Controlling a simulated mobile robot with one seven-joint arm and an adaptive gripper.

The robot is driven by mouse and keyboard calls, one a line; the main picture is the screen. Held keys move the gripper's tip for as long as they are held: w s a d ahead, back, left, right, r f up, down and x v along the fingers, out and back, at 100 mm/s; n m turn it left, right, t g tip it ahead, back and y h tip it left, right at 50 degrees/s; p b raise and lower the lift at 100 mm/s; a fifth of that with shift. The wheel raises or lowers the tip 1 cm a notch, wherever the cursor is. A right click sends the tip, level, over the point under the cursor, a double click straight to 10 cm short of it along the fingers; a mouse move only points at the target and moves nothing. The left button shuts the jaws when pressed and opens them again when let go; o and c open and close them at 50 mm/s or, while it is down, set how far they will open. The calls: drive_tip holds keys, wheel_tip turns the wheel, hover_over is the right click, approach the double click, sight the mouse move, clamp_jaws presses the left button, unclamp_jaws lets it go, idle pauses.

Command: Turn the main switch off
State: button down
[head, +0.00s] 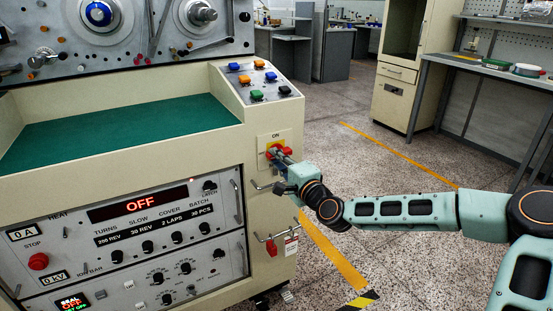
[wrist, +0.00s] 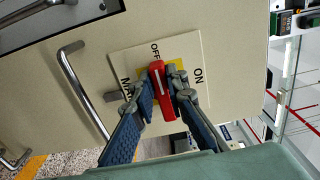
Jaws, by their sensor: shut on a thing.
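The main switch is a red handle (wrist: 162,90) on a yellow square backing (wrist: 178,72), on a pale plate (wrist: 190,50) marked OFF, ON and MAIN. In the wrist view the handle lines up roughly with the OFF mark, and the ON mark lies to its right. My gripper (wrist: 163,103) is shut on the handle, one finger on each side. In the head view my gripper (head: 279,156) reaches the switch (head: 287,151) from the right and hides part of it. The ON mark shows above it there.
A metal bar handle (wrist: 78,80) stands out beside the plate. Colored buttons (head: 258,77) are on the sloped panel above. The display (head: 140,204) reads OFF.

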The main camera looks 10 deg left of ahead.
idle(0.4)
drive_tip(key=c, duration=1.9)
unclamp_jaws()
drive_tip(key=shift+c, duration=0.2)
drive_tip(key=shift+s+d, duration=0.1)
drive_tip(key=v, duration=1.1)
drive_tip(key=shift+s+d, duration=0.2)
drive_tip(key=shift+s, duration=0.05)
